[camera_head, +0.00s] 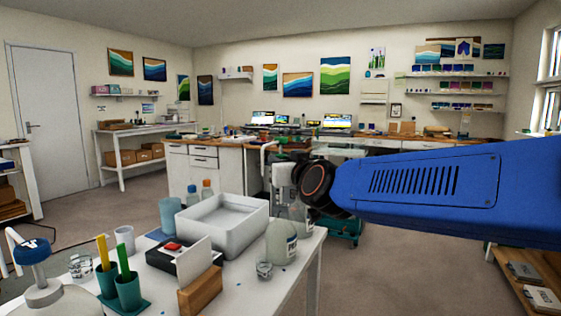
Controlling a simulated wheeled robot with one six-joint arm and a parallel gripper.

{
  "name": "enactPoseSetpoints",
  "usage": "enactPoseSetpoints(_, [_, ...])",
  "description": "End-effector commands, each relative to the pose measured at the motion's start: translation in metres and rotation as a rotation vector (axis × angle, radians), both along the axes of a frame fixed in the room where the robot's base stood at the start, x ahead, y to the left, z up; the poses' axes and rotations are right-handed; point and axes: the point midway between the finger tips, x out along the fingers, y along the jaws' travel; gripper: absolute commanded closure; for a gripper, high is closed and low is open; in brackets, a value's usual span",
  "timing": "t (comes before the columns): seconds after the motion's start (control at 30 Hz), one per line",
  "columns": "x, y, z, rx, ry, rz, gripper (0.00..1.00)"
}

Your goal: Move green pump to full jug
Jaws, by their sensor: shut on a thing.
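My gripper (285,163) is partly hidden at the end of my blue arm, above the back right of the white table. It is shut on what looks like the green pump (266,148), whose pale curved spout shows at the left; its lower part is hard to make out. A pale jug (281,243) with a label stands below at the table's right edge. I cannot tell the fill of either. A white jug (62,302) at the lower left carries a blue pump (32,252).
A white tray (217,243) takes up the table's middle. Around it are a wooden block (201,291) holding a white card, teal cups (127,292), a small glass (264,268), a white cup (124,239) and small bottles (207,190). Open floor lies right of the table.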

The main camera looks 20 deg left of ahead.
Motion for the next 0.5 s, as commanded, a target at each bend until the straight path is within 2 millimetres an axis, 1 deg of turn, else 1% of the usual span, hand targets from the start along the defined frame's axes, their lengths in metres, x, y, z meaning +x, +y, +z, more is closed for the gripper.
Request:
enactPoseSetpoints(0.17, [-0.001,0.0,-0.005,-0.001,0.001,0.001,1.0])
enactPoseSetpoints(0.5, [0.0,0.0,-0.027,0.0,0.0,0.0,1.0])
